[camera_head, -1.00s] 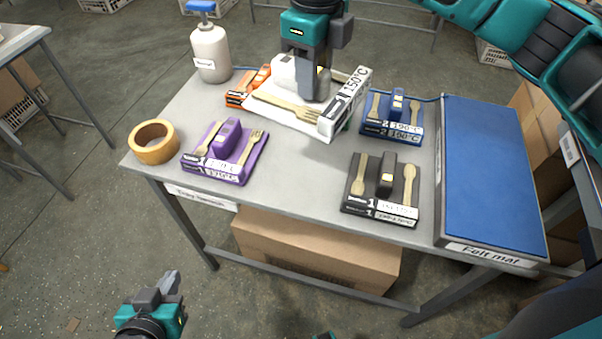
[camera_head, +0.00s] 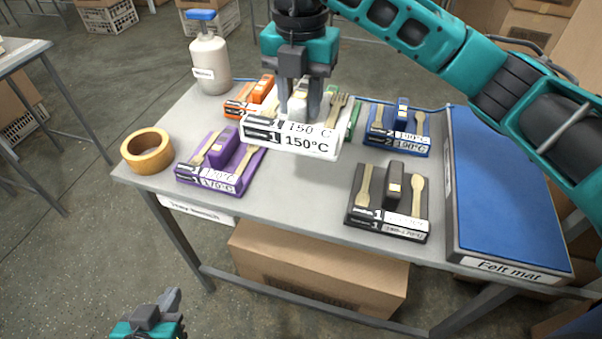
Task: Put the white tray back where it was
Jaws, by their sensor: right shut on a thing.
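The white tray (camera_head: 291,146) is in the back middle of the table, its front label reading 150°C. My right gripper (camera_head: 299,114) is over it, with its fingers down on both sides of the tray's pale central handle. The gripper is shut on the handle. A wooden fork (camera_head: 336,112) lies in the tray's right side; the piece at its left is mostly hidden by the fingers. The tray looks roughly level and seems held above the tabletop. My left gripper (camera_head: 172,300) is low at the bottom left, off the table; its jaw gap is unclear.
Around the white tray stand an orange tray (camera_head: 238,105), a purple tray (camera_head: 212,178), a blue tray (camera_head: 385,138), a black tray (camera_head: 385,222) and a mostly hidden green tray (camera_head: 353,121). Tape roll (camera_head: 147,150), bottle (camera_head: 210,65) and felt mat (camera_head: 505,190) flank them. The front middle is clear.

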